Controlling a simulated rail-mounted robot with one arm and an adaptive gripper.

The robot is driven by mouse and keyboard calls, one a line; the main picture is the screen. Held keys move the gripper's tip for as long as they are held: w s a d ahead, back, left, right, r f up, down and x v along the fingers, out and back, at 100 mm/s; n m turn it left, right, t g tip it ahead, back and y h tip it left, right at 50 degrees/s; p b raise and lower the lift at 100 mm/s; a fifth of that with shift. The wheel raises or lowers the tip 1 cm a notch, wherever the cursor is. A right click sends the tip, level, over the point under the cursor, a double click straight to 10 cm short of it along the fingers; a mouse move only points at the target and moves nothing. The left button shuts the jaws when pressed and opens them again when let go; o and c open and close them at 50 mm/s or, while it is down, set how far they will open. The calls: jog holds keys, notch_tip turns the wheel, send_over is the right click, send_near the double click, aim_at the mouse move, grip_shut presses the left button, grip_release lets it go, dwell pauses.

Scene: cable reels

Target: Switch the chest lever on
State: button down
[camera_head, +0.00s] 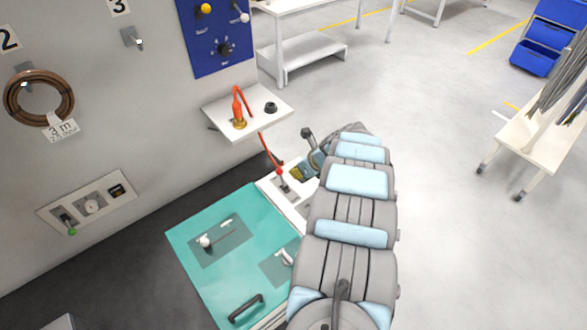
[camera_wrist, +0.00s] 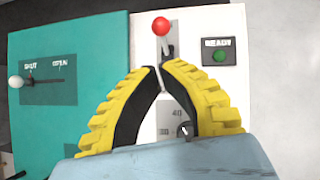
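The chest has a teal top (camera_head: 213,265) with a white panel (camera_wrist: 230,75) along its side. A lever with a red ball knob (camera_wrist: 161,26) stands on this white panel; its knob also shows in the head view (camera_head: 279,171). My gripper (camera_wrist: 161,67) has yellow, ribbed fingers with dark inner pads. The fingertips nearly meet, with only a narrow gap, just below the lever's stem in the wrist view. I see nothing clearly held between them; whether they touch the stem is unclear. In the head view my arm partly covers the chest and gripper.
A READY panel with a green button (camera_wrist: 220,57) is right of the lever. A dial marked 30 and 40 (camera_wrist: 184,129) is partly behind the fingers. A white-knobbed SHUT/OPEN slider (camera_wrist: 17,82) is on the teal top.

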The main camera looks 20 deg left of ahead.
notch_tip(320, 180, up, 9)
jog(key=d+p, duration=0.1)
jog(key=shift+w+d+f, duration=0.15)
jog(key=shift+w+d, duration=0.05)
jog(key=shift+d, duration=0.05)
dwell(0.7)
